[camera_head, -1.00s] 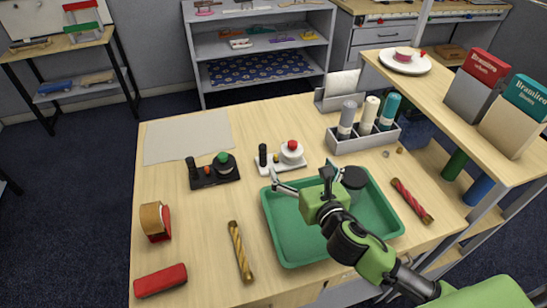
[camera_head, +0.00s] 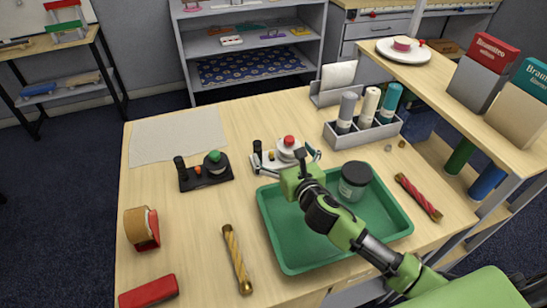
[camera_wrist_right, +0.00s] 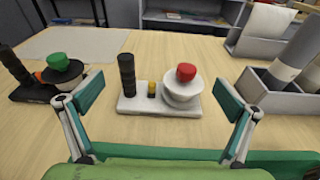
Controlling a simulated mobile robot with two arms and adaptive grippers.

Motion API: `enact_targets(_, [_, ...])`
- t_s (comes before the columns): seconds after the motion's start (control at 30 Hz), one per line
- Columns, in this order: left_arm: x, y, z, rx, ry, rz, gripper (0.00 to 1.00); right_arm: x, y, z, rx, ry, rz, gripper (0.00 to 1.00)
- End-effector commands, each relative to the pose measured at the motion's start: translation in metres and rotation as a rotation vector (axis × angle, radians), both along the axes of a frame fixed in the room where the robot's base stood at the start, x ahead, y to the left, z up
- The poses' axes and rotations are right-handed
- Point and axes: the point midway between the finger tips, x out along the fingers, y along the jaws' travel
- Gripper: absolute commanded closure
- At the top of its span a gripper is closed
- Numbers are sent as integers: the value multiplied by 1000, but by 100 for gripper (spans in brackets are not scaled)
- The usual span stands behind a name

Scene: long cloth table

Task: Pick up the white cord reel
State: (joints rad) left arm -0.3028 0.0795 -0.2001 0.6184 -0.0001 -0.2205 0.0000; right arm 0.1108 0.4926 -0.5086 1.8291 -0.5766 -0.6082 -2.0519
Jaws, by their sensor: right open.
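The white cord reel (camera_head: 288,150) has a white round body with a red knob, on a white base with a black ribbed post. It stands upright on the table, behind the green tray. In the right wrist view the reel (camera_wrist_right: 182,90) is ahead and between the two fingers, with the black post (camera_wrist_right: 127,75) and a small yellow part on the same base. My right gripper (camera_head: 287,160) is open and empty at its near side, its fingers spread wide. The right wrist view shows clear gaps between both fingertips (camera_wrist_right: 160,105) and the base. My left gripper is out of view.
A similar black reel with a green knob (camera_head: 214,160) stands to the left. The green tray (camera_head: 290,262) with a dark-lidded jar (camera_head: 355,181) lies under my right arm. A grey bottle rack (camera_head: 350,140) stands to the right.

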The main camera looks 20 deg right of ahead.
Motion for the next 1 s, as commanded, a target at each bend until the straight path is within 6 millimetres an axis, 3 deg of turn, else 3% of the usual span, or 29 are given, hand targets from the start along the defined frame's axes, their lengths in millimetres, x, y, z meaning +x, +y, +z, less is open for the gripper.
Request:
enact_targets(0.27, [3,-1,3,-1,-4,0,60,18,1,-3,2,1,-1,0])
enact_targets(0.6, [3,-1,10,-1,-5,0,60,57,6,-11,2,0,-1,0])
enact_targets(0.93, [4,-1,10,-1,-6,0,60,63,6,-14,1,1,1,0])
enact_targets(0.97, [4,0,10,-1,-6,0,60,63,6,-14,1,1,1,3])
enact_targets(1.0, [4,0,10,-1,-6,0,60,63,6,-14,1,1,1,13])
